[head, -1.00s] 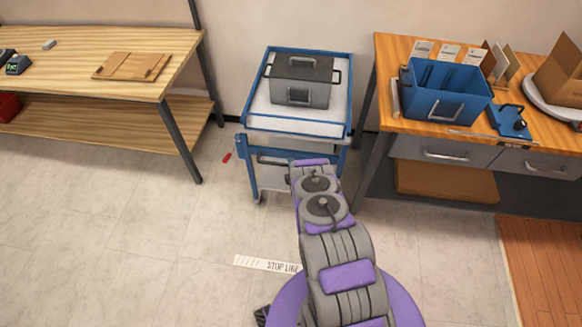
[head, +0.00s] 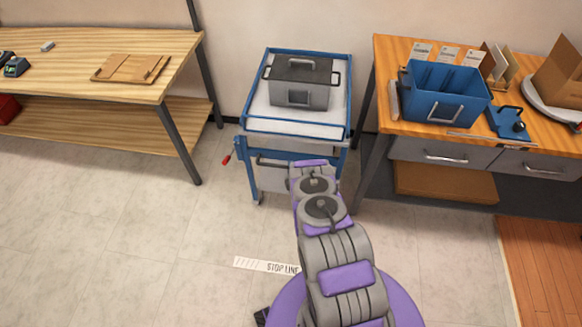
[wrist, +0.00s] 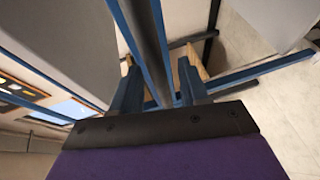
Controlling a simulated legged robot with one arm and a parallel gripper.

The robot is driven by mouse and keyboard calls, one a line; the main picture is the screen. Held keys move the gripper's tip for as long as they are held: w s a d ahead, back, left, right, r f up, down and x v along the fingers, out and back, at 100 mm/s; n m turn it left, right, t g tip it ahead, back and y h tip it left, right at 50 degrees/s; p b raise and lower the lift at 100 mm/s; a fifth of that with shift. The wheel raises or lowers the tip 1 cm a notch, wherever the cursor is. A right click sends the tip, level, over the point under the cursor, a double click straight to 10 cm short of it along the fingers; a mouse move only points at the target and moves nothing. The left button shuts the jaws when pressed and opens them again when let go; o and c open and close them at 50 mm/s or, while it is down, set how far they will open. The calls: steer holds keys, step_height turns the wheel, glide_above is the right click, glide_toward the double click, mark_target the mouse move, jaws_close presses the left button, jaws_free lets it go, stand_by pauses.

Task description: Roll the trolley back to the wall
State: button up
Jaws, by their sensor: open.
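The trolley (head: 342,140) has a blue frame and stands upright near the wall, between two benches. A grey lidded box (head: 315,95) sits on its pale top. In the head view my arm hides part of the trolley's front and my gripper's jaws. In the wrist view my gripper (wrist: 158,72) is open, with a finger on each side of a dark bar (wrist: 150,25) and a blue post running between them. I cannot tell whether the fingers touch these. A red-tipped lever (head: 227,160) sticks out at the trolley's left side.
A wooden bench (head: 110,85) stands to the left. The right bench (head: 385,48) holds a blue bin (head: 425,105) and stands close beside the trolley. A STOP LINE strip (head: 266,265) lies on the floor in front. The floor at left front is clear.

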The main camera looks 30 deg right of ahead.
steer(key=p+v, duration=0.1)
steer(key=v, duration=1.4)
steer(key=shift+s+p, duration=0.15)
steer(key=shift+p, duration=0.2)
steer(key=shift+d, duration=0.15)
